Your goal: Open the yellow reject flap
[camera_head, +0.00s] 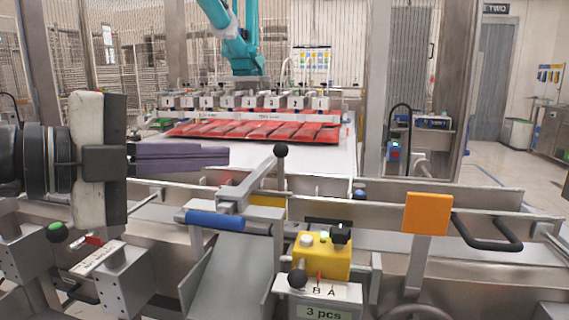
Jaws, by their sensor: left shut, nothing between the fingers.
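A yellow panel (268,201) shows in small part behind a grey bracket at the middle of the machine's front. It may be the reject flap, but most of it is hidden, so I cannot tell its position. A grey lever with a black ball knob (281,151) stands upright beside it. A blue grip (216,220) lies across the top of a grey sloping chute (228,275). My left gripper (222,157) comes in from the left, its dark fingers shut and empty, pointing right, to the left of the knob and apart from it. My right gripper is out of view.
A yellow control box (322,257) with a black knob stands right of the chute, above a "3 pcs" label. An orange plate (428,214) and a black handle (488,240) are farther right. Red packs (250,130) lie under a suction-cup bar behind the rail.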

